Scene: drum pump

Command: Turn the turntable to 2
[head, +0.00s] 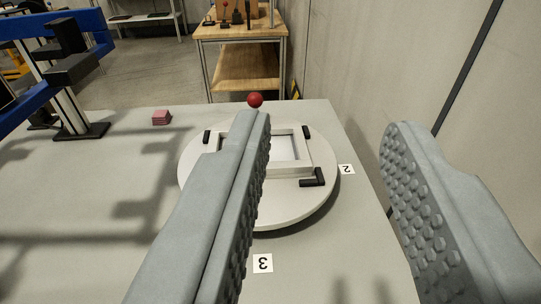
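The turntable (298,206) is a round white disc on the grey table, partly hidden behind my gripper's left finger. It carries a white square frame (289,171) with black corner pieces (313,178). A red ball knob (255,100) stands at its far edge. The label 2 (346,169) lies on the table to the right of the disc, and the label 3 (262,263) lies on the near side.
A small pink block (162,117) lies on the table (60,190) at the back left. A blue frame (85,25) with a black foot stands at the left. A wall (400,60) runs along the right, and a wooden bench (243,70) stands behind.

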